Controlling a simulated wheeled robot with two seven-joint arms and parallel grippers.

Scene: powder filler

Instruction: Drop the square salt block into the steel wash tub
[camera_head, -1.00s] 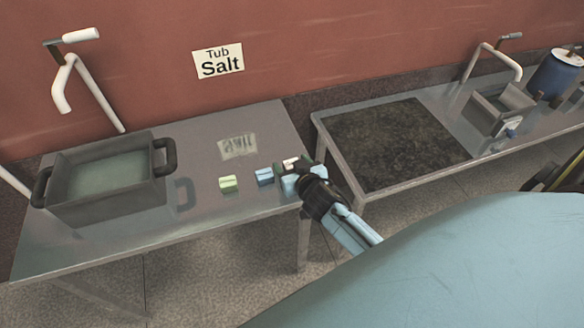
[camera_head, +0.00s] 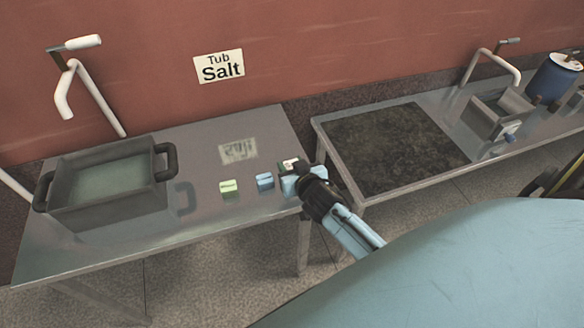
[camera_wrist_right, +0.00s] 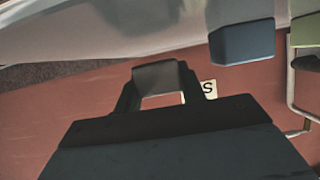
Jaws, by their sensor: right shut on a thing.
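The steel wash tub (camera_head: 108,205) is a grey, dark-handled rectangular basin at the left of the left table, with a pale greenish inside. My right gripper (camera_head: 289,166) is at that table's right end, shut on a small pale block (camera_head: 290,163), mostly hidden by the jaws. In the wrist view the grey-looking block (camera_wrist_right: 160,77) sits between the dark fingers. A light green block (camera_head: 228,187) and a blue block (camera_head: 265,180) stand to the left of the gripper; both show in the wrist view too. I cannot tell the held block's full shape. My left gripper is not in view.
A white tap (camera_head: 80,80) rises behind the tub. A "Tub Salt" sign (camera_head: 218,66) hangs on the red wall. The tabletop (camera_head: 200,160) between tub and blocks is clear. A second table (camera_head: 395,145) with a dark top stands to the right, past a gap.

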